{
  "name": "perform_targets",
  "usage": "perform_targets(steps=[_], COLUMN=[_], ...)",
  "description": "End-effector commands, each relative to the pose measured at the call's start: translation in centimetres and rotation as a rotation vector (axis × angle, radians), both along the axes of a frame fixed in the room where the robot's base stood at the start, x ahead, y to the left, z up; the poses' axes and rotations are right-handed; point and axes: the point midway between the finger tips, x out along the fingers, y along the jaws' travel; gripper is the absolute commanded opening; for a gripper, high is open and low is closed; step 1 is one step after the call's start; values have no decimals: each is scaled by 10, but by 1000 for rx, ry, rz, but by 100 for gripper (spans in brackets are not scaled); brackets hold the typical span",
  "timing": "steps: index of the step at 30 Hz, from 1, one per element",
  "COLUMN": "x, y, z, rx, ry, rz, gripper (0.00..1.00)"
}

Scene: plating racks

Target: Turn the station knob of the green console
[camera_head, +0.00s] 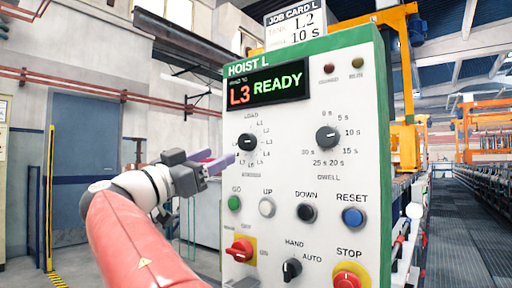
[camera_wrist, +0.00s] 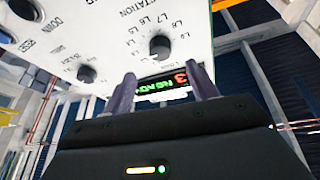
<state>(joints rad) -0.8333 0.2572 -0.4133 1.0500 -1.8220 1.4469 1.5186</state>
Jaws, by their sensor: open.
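The green-edged console (camera_head: 318,110) labelled HOIST L stands right of centre in the head view. Its station knob (camera_head: 247,142) is black, at upper left of the panel, ringed by L labels. The knob also shows in the wrist view (camera_wrist: 160,46), just beyond my fingertips; its pointer is too small to read surely. My gripper (camera_head: 222,158) has purple fingers and is just left of and slightly below the knob in the head view. In the wrist view my gripper (camera_wrist: 163,78) is open, with nothing between its fingers. I see no contact with the knob.
The display (camera_head: 267,91) reads L3 READY. A job card (camera_head: 297,30) above reads L2, 10 s. The dwell knob (camera_head: 328,137) is to the right. Buttons including green GO (camera_head: 234,203), a red switch (camera_head: 240,250) and red STOP (camera_head: 347,279) are below.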

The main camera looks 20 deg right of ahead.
Motion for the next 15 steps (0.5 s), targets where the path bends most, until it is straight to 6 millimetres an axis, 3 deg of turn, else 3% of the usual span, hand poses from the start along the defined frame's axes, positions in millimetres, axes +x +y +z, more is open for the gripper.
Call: perform_targets(steps=[5,15], x=[3,26], y=[-7,-51], z=[9,29], rx=[-4,-4], ry=[-14,-11], rz=[-2,-3], gripper=[58,58])
